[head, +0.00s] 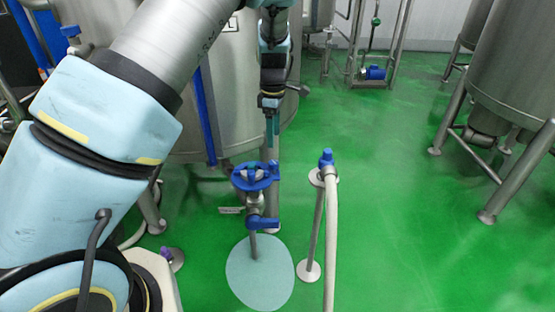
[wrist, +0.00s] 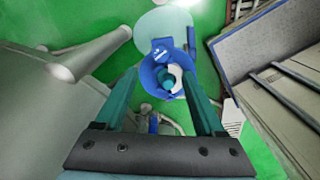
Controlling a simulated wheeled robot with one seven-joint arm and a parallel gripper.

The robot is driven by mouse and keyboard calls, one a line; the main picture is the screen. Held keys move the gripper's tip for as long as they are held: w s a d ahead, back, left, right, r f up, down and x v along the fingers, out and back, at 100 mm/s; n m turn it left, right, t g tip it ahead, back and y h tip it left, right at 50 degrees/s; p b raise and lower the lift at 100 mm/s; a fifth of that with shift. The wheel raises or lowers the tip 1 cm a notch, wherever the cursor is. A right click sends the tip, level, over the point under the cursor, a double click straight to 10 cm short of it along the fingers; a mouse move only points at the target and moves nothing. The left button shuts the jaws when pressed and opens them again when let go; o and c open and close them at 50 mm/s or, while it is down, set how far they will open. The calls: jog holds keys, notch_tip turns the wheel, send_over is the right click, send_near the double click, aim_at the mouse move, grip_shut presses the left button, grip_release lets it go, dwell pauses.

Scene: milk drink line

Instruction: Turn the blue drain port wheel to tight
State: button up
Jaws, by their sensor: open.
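The blue drain port wheel (head: 248,184) sits on a metal valve body in the middle of the head view. It also shows in the wrist view (wrist: 149,76), framed between my fingers. A blue lever handle (head: 263,223) is below it on the same pipe. My gripper (head: 272,138) points down over the right side of the wheel, its teal fingers seen nearly edge-on. In the wrist view my gripper (wrist: 160,73) is open, with one finger on each side of the wheel and nothing held. I cannot tell if the fingers touch the rim.
A post with a blue-topped fitting (head: 326,160) and a pale hose (head: 331,240) stands close right of the wheel. A large steel tank (head: 190,120) is behind. A pale round floor patch (head: 262,280) lies below.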

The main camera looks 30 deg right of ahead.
aim_at(273, 162)
notch_tip(273, 162, down, 10)
jog(key=shift+r+p, duration=0.2)
jog(key=shift+p, duration=0.1)
jog(key=shift+a, duration=0.1)
grip_shut()
dwell(0.5)
